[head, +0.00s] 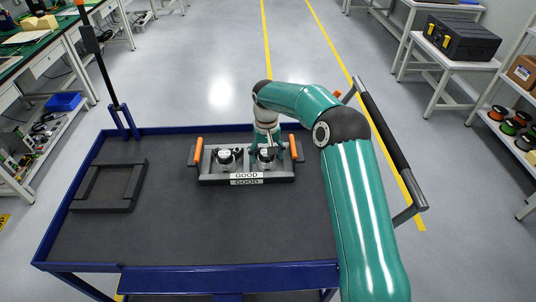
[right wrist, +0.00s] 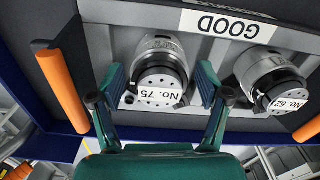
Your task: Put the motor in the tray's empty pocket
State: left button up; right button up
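The grey tray (head: 205,179) with a GOOD label (head: 246,176) and orange handles sits on the cart. Motor No. 75 (head: 267,160) stands upright in its right half in the head view. It also shows in the right wrist view (right wrist: 160,80). Motor No. 62 (head: 226,158) stands in the left half; it also shows in the right wrist view (right wrist: 272,76). My right gripper (right wrist: 160,90) is open, its fingers on either side of motor No. 75 with small gaps. The motor's base is partly hidden, so I cannot tell how deep it sits. My left gripper is out of view.
An empty dark frame-like tray (head: 103,208) lies at the cart's left. The dark cart top (head: 220,228) is clear in front of the GOOD tray. A blue upright post (head: 121,118) stands at the back left edge, and a black push handle (head: 390,145) at the right.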

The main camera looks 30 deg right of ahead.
dwell(0.3)
notch_tip(320, 180, up, 12)
dwell(0.6)
dwell(0.3)
